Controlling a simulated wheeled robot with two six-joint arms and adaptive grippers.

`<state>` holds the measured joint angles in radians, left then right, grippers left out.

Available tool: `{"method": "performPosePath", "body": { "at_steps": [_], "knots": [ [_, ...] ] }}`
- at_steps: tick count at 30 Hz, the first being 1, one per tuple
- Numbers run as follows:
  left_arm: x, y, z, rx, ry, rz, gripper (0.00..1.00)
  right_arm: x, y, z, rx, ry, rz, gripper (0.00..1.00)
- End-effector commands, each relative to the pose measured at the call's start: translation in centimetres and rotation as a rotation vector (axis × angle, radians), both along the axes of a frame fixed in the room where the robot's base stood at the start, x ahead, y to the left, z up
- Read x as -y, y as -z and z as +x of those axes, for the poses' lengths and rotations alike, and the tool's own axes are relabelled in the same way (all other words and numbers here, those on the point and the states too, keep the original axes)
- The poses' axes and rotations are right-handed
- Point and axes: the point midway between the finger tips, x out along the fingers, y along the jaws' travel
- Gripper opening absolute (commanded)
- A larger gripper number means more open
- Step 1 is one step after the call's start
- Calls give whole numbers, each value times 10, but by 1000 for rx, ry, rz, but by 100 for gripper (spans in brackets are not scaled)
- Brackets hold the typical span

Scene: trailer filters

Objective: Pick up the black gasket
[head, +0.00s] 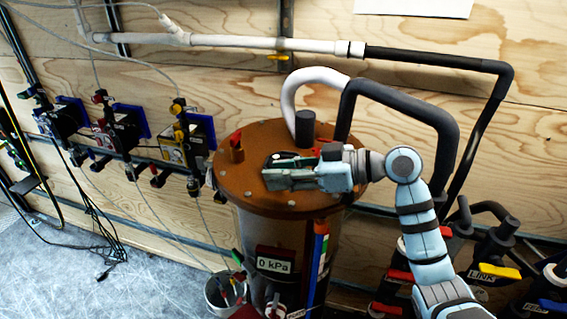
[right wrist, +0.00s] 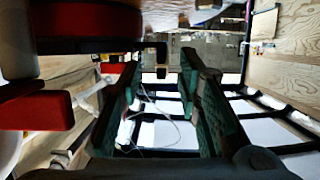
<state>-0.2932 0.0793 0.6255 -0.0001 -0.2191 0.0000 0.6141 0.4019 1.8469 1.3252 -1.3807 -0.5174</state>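My right gripper (head: 268,172) is over the brown lid of the tank (head: 238,187) in the head view, its fingers pointing left. In the right wrist view its two green-padded fingers (right wrist: 162,75) stand apart with a gap between them, and nothing is clearly held. A small black angular piece (right wrist: 158,48) shows by the left fingertip there; I cannot tell what it is. The gripper and forearm hide part of the lid. My left gripper is not in view.
A red fitting (head: 236,148) and a black stub (head: 305,128) stand on the lid near the gripper. A thick black hose (head: 400,97) arches behind my right arm. A white bucket (head: 224,292) stands on the floor. Valves with coloured handles crowd the lower right.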

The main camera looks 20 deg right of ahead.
Motion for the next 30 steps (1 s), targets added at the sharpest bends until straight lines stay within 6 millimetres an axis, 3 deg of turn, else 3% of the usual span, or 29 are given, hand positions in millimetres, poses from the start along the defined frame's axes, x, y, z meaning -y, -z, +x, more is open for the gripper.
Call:
{"method": "performPosePath", "body": {
  "at_steps": [2,8,22,26,30],
  "knots": [
    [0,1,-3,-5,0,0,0,0,1,0,0,0,0,31],
    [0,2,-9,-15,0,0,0,1,1,0,0,0,0,0],
    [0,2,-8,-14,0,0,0,1,-4,0,1,0,-1,0],
    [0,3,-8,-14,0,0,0,1,-22,0,4,0,1,0],
    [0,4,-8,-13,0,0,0,1,-69,0,9,0,1,0]
  ]
}}
